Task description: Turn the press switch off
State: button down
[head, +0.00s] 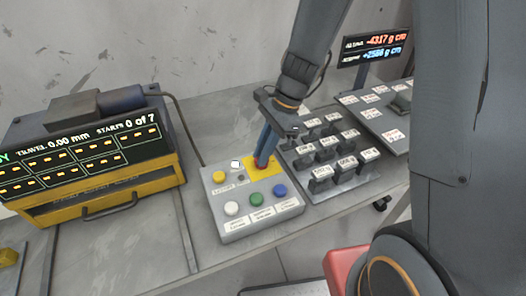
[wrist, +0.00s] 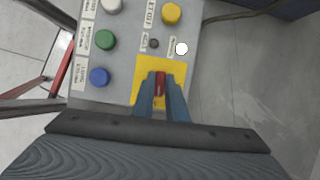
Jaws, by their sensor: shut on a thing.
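The press switch is a small red handle (head: 260,163) on a yellow plate (head: 274,162) at the back right corner of a grey control box (head: 229,235). In the wrist view the red handle (wrist: 160,84) stands between my two blue fingers, over the yellow plate (wrist: 148,66). My gripper (head: 262,159) reaches down from above and is shut on the red handle; it also shows in the wrist view (wrist: 160,82). The fingers partly hide the handle and plate. The marking on the plate cannot be read.
The box also carries a yellow button (head: 219,177), a white button (head: 232,208), a green button (head: 256,199), a blue button (head: 280,190) and a lit white lamp (head: 236,163). A rack of labelled blocks (head: 332,157) stands close right. A yellow machine with display (head: 80,150) stands left.

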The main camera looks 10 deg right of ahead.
jog(key=n+p, duration=0.1)
jog(key=n, duration=0.1)
jog(key=n+g+p, duration=0.1)
jog(key=n, duration=0.1)
jog(key=shift+r+g+h, duration=0.1)
jog(key=shift+g+h, duration=0.2)
jog(key=shift+h, duration=0.1)
jog(key=n+g+h+p, duration=0.1)
jog(key=n, duration=0.4)
jog(key=shift+w+a+p, duration=0.1)
jog(key=shift+p, duration=0.25)
jog(key=n+h, duration=0.1)
jog(key=n, duration=0.1)
jog(key=n+h+p, duration=0.1)
jog(key=n, duration=0.1)
jog(key=shift+a+g, duration=0.1)
jog(key=shift+g, duration=0.2)
jog(key=shift+n+h+p, duration=0.3)
jog(key=shift+n+h, duration=0.5)
jog(key=shift+n, duration=1.4)
jog(key=shift+w, duration=0.1)
jog(key=c, duration=1.8)
grip_release()
jog(key=shift+o, duration=0.2)
jog(key=b+v, duration=0.2)
jog(key=v, duration=0.5)
jog(key=shift+r, duration=0.35)
